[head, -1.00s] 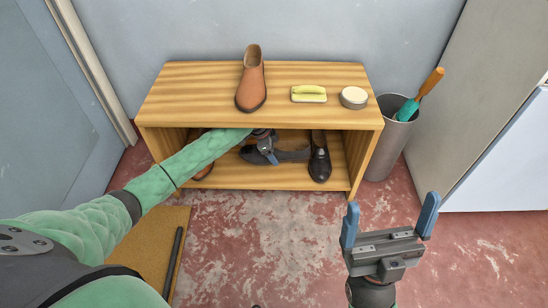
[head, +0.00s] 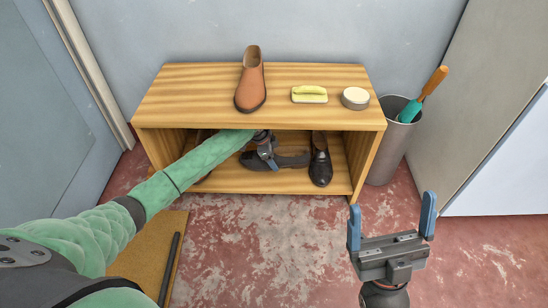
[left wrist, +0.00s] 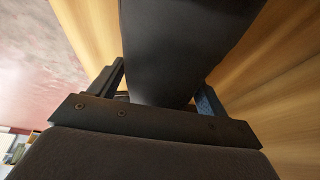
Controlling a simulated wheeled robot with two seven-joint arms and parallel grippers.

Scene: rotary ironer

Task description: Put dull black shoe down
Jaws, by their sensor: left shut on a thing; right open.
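The dull black shoe (head: 290,160) lies sideways inside the open shelf of the wooden bench (head: 170,112), at or just above the shelf floor; I cannot tell if it touches. My left gripper (head: 270,162) reaches into the shelf and is shut on this shoe. In the left wrist view the dark shoe (left wrist: 180,50) fills the space between the fingers (left wrist: 160,92). A shinier black shoe (head: 320,165) stands just right of it on the shelf. My right gripper (head: 391,226) is open and empty, in front of the bench at the right.
A grey bin (head: 388,150) with an orange-handled tool (head: 433,82) stands right of the bench. A tan mat (head: 140,245) lies at front left.

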